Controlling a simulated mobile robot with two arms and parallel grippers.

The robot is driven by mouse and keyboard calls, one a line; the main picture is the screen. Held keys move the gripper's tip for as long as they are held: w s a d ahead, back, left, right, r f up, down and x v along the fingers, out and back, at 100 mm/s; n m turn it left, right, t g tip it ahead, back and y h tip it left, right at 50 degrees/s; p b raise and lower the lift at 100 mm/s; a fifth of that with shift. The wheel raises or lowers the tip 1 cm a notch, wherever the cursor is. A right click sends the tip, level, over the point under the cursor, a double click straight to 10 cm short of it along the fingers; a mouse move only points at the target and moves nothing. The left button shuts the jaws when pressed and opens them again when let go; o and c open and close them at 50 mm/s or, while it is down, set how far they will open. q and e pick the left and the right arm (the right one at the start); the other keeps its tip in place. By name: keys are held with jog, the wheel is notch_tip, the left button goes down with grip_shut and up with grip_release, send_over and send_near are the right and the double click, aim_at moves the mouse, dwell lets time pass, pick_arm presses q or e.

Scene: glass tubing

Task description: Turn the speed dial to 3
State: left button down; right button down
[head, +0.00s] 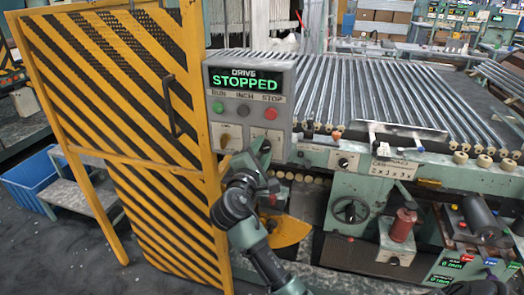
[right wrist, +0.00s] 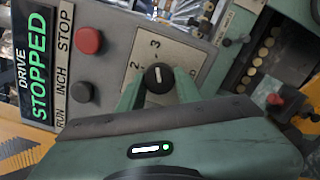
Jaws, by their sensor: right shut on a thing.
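The speed dial (right wrist: 158,77) is a round black knob with a white pointer mark, on a pale plate (right wrist: 178,55) printed with a 2 and a 3. In the right wrist view, its mark points up the picture, roughly toward the 3. My right gripper (right wrist: 159,88) is shut on the dial, with one green finger on either side of it. In the head view my right gripper (head: 262,148) is at the lower right of the grey control panel (head: 292,85) and largely hides the dial.
The display (head: 245,80) reads DRIVE STOPPED. Below it are a green button (head: 218,107), a dark one and a red stop button (head: 271,114). A yellow-and-black striped guard (head: 130,110) stands close on the left. Rollers (head: 370,95) and machinery fill the right.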

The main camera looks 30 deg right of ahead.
jog(key=shift+f, duration=0.1)
jog(key=c, duration=1)
grip_release()
jog(key=shift+o, duration=0.2)
jog(key=shift+a, duration=0.1)
jog(key=b+v, duration=0.1)
jog(key=v, duration=0.6)
jog(key=shift+s+a, duration=0.25)
